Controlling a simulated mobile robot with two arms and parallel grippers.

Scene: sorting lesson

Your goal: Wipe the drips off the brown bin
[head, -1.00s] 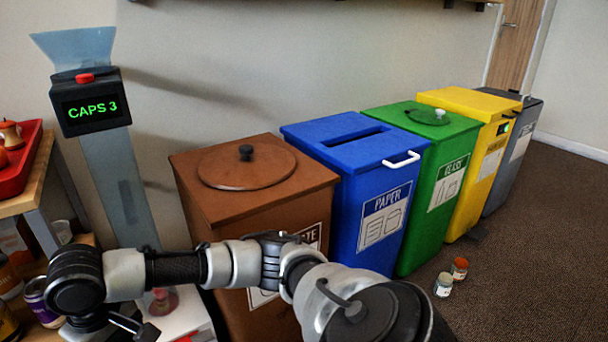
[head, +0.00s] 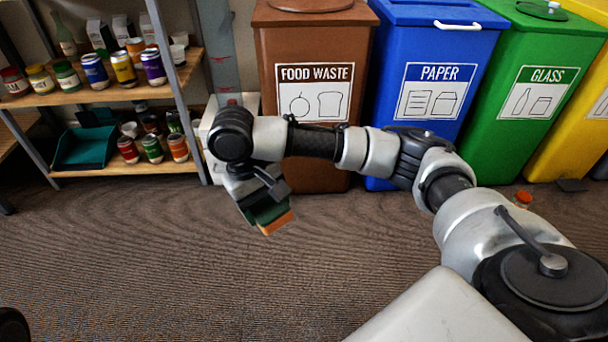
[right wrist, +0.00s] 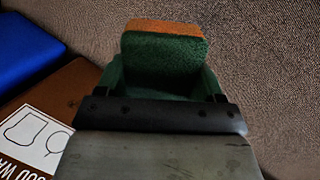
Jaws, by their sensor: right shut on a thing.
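The brown food waste bin (head: 282,50) stands behind my right arm in the head view, its lower front partly hidden by the arm. A corner of it shows at the left of the right wrist view (right wrist: 76,84). I cannot clearly make out drips on the parts that show. My right gripper (head: 262,203) is shut on a green and orange sponge (head: 276,222), held in front of the bin and to its left, apart from it. The sponge fills the upper middle of the right wrist view (right wrist: 163,50). My left gripper is not in view.
The blue paper bin (head: 425,52) and green glass bin (head: 535,65) stand to the right, with a yellow bin (head: 588,98) beyond. A shelf (head: 100,95) with jars and cans stands at the left. A small jar (head: 523,199) is on the carpet. The carpet in front is clear.

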